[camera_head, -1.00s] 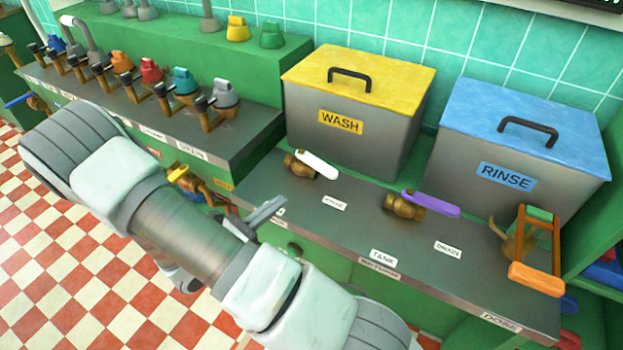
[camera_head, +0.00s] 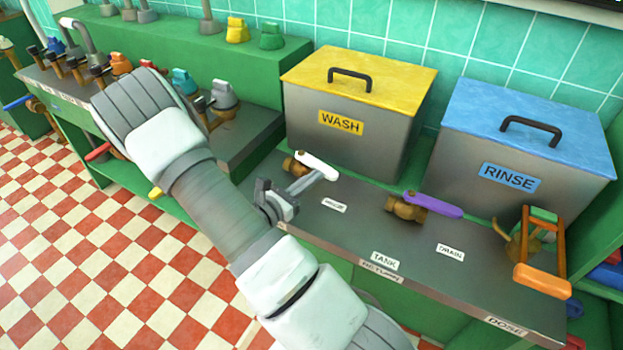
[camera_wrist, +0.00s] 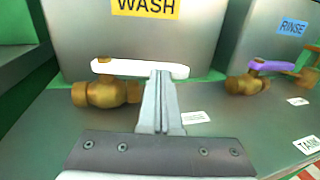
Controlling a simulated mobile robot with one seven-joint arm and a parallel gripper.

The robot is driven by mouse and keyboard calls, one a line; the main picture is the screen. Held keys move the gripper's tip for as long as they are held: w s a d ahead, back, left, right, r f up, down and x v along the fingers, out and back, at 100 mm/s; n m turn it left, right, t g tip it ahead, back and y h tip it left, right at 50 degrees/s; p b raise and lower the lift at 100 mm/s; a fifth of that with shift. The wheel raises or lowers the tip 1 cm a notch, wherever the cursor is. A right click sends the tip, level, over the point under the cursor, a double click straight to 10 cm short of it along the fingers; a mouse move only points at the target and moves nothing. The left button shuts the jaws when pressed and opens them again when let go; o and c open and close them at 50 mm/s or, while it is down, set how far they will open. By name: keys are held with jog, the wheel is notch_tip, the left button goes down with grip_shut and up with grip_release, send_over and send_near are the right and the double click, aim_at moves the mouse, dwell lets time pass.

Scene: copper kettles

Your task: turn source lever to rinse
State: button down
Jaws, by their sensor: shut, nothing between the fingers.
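The white lever (camera_head: 318,167) sits on a brass valve (camera_head: 295,166) in front of the steel WASH tank (camera_head: 345,135). In the wrist view the white lever (camera_wrist: 140,69) lies crosswise, pointing right from its brass valve (camera_wrist: 105,93). My gripper (camera_head: 306,184) is shut and empty. Its fingertips (camera_wrist: 161,76) overlap the lever's lower edge in the wrist view, close to it; I cannot tell whether they touch. The RINSE tank (camera_head: 520,200) with a blue lid stands to the right. A small label below the lever (camera_head: 333,206) is too small to read.
A purple lever (camera_head: 431,205) on another brass valve stands to the right, near TANK and DRAIN labels. An orange-handled fitting (camera_head: 543,280) is at the counter's right end. Several coloured-knob taps line the bench at left.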

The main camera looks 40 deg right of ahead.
jog(key=shift+s+d+p, duration=0.2)
jog(key=shift+d, duration=0.4)
jog(key=shift+s+d+p, duration=0.15)
jog(key=shift+d, duration=0.45)
jog(key=shift+a, duration=0.1)
jog(key=shift+s+a, duration=0.2)
jog(key=shift+a, duration=0.35)
jog(key=s+a+p, duration=0.1)
jog(key=s+a, duration=0.4)
jog(key=a, duration=0.7)
jog(key=shift+p, duration=0.3)
jog(key=shift+r, duration=0.1)
